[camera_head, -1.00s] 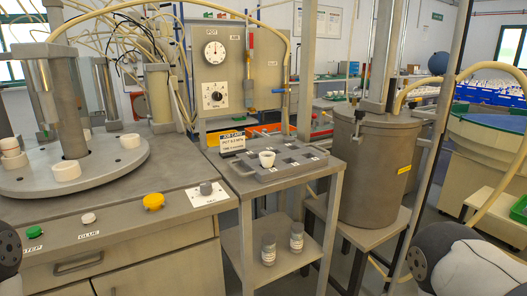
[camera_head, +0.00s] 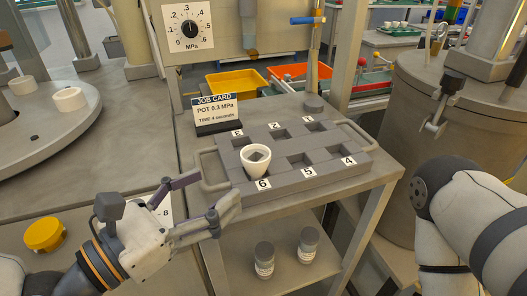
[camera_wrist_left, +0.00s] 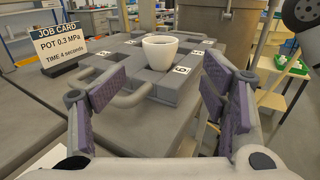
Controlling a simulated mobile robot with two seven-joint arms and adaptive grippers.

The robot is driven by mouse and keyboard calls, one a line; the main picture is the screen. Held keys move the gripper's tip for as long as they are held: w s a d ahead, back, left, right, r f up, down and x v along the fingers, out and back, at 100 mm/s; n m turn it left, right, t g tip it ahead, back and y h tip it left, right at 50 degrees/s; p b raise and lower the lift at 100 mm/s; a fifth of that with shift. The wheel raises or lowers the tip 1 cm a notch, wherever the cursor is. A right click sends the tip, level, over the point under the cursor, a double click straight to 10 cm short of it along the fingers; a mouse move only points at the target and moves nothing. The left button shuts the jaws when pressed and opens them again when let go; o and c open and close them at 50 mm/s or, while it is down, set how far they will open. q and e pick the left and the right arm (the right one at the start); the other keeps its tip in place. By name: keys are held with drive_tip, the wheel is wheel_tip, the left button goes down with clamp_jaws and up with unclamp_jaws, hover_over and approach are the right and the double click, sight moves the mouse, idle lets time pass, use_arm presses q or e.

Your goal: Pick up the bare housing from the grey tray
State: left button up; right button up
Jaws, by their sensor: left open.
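The bare housing (camera_head: 247,160) is a white, open-topped cup standing upright in the slot labelled 6 of the grey tray (camera_head: 230,143). In the left wrist view the housing (camera_wrist_left: 160,52) stands ahead, just beyond the fingertips, on the tray (camera_wrist_left: 183,93). My left gripper (camera_head: 208,194) is open and empty, at the tray's front left, its fingers pointing toward the housing without touching it. Its purple-padded fingers frame the housing in the wrist view (camera_wrist_left: 163,72). My right arm shows at the right edge; its gripper is not in view.
A job card (camera_head: 216,114) stands behind the tray's left end. A tray handle (camera_head: 209,172) rises near my left fingers. Two jars (camera_head: 264,260) stand on the lower shelf. A large grey pot (camera_head: 400,140) stands at the right, and a yellow button (camera_head: 45,235) at the left.

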sight(245, 162)
use_arm(q)
drive_tip(key=w+d+b, duration=0.1)
drive_tip(key=b, duration=0.1)
drive_tip(key=w+d+f+b, duration=0.1)
drive_tip(key=w+d, duration=0.1)
drive_tip(key=shift+d+f+b, duration=0.1)
drive_tip(key=shift+d+b, duration=0.1)
drive_tip(key=shift+b, duration=0.15)
drive_tip(key=w+d, duration=0.1)
drive_tip(key=w+d+r, duration=0.1)
drive_tip(key=w+d, duration=0.2)
drive_tip(key=w, duration=0.1)
drive_tip(key=shift+d+r, duration=0.15)
drive_tip(key=shift+r, duration=0.2)
drive_tip(key=c, duration=1.1)
use_arm(e)
drive_tip(key=shift+g, duration=0.6)
drive_tip(key=s+f, duration=0.4)
drive_tip(key=shift+s+a, duration=0.1)
